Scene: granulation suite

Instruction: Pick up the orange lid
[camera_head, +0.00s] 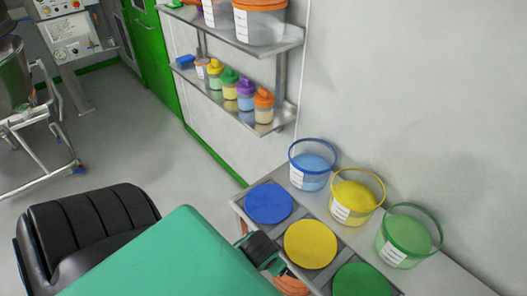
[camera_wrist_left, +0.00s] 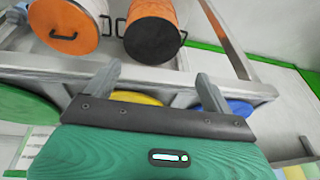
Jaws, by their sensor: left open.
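In the left wrist view, an orange round piece with a dark bar handle (camera_wrist_left: 72,42) shows at the upper left; I take it as the orange lid, on the end of a container. Beside it is an orange container with a black round end (camera_wrist_left: 152,42). My left gripper (camera_wrist_left: 154,88) is open, its two grey fingers spread and nothing between them. Its fingers point toward the table edge, apart from the orange piece. In the head view, an orange piece (camera_head: 291,286) shows partly beside the table, mostly hidden by my left arm and gripper. My right gripper is out of view.
The steel table (camera_head: 455,275) bears blue (camera_head: 269,203), yellow (camera_head: 310,244) and green (camera_head: 362,281) lids, with blue (camera_head: 311,170), yellow (camera_head: 356,198) and green (camera_head: 408,238) buckets behind. Wall shelves (camera_head: 225,92) hold jars. A table rail (camera_wrist_left: 230,88) crosses the wrist view.

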